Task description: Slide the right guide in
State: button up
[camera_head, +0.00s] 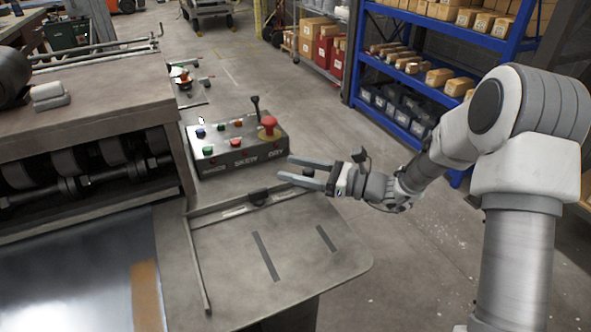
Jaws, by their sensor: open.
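The right guide looks to be the long thin metal bar (197,265) along the left side of the grey side table (330,270). A second rail (228,210) with a black knob (258,197) runs across the table's back, meeting the bar near its far end. My gripper (283,168) is open and empty, its two fingers pointing left. In the picture it is just above and right of the black knob, near the control box. I cannot tell its exact height or whether it touches anything.
A control box (240,150) with coloured buttons, a red mushroom button (268,127) and a black lever (255,106) stands behind the rail. The machine (90,110) with rollers fills the left. A sheet (75,275) lies front left. Blue shelves (400,70) stand behind. The table's front right is clear.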

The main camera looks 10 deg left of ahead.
grip_shut()
dwell(0.3)
dwell(1.1)
